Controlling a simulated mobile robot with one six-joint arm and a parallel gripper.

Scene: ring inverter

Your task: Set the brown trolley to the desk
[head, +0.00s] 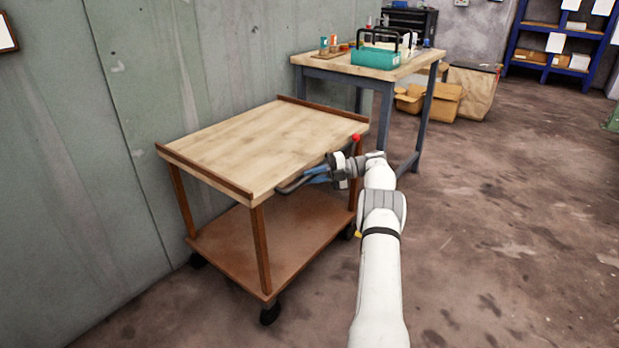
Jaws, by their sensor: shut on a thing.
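The brown trolley (262,150) stands along the left wall, with a pale wooden top, brown rims, a lower shelf and dark castors. Its top is bare. My gripper (310,178) is at the trolley's near right side, shut on the dark bar handle (288,187) below the top's edge. Part of the handle is hidden behind my gripper. The desk (318,69), a wooden-topped table with grey-blue legs, stands behind the trolley, also by the wall. A gap between trolley and desk cannot be clearly judged from this view.
A teal toolbox (375,57) and small items stand on the desk. Cardboard boxes (443,97) and a large brown bin (474,90) are on the floor right of it. Blue shelving (550,55) stands at the back right. The floor (510,220) on the right is clear.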

